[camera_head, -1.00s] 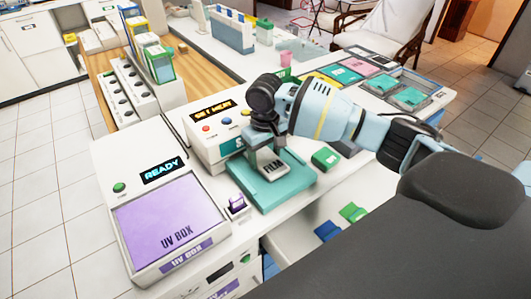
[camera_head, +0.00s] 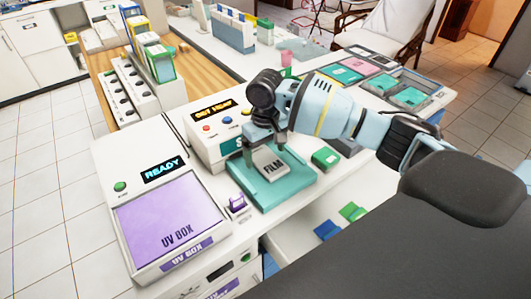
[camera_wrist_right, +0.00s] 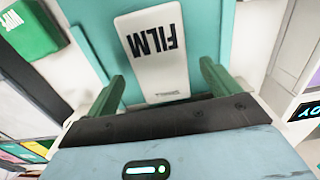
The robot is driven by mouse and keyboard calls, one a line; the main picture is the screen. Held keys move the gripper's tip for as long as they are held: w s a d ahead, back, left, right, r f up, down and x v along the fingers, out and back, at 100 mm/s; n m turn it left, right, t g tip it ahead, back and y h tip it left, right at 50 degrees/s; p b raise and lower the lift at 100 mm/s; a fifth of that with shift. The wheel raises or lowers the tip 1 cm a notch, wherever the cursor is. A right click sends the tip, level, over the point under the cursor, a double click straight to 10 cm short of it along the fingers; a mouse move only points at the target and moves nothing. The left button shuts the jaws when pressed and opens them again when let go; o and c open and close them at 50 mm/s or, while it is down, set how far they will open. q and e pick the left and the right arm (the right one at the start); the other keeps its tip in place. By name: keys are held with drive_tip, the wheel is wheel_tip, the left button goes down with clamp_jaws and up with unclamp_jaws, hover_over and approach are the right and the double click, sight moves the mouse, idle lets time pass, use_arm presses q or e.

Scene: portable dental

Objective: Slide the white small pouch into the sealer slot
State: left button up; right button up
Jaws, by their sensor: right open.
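The white small pouch (camera_head: 271,163), marked FILM, lies flat on the teal plate (camera_head: 268,196) in front of the white sealer (camera_head: 200,149) with the orange-lettered display. In the right wrist view the pouch (camera_wrist_right: 156,72) shows its label upside down, and the teal plate (camera_wrist_right: 90,30) is around it. My right gripper (camera_head: 265,147) is open just above the pouch. In its wrist view the two green fingers (camera_wrist_right: 164,75) stand apart on either side of the pouch's near end, with nothing gripped. I cannot make out the sealer slot. My left gripper is not in view.
The UV box (camera_head: 165,222) with a purple lid and READY display stands left of the plate. A small purple-topped item (camera_head: 237,203) sits between them. A green box (camera_head: 325,159) lies right of the plate. Trays (camera_head: 410,97) stand farther back.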

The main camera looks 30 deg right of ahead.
wheel_tip(320, 180, up, 7)
drive_tip(key=shift+f, duration=0.1)
drive_tip(key=shift+a, duration=0.1)
idle(0.5)
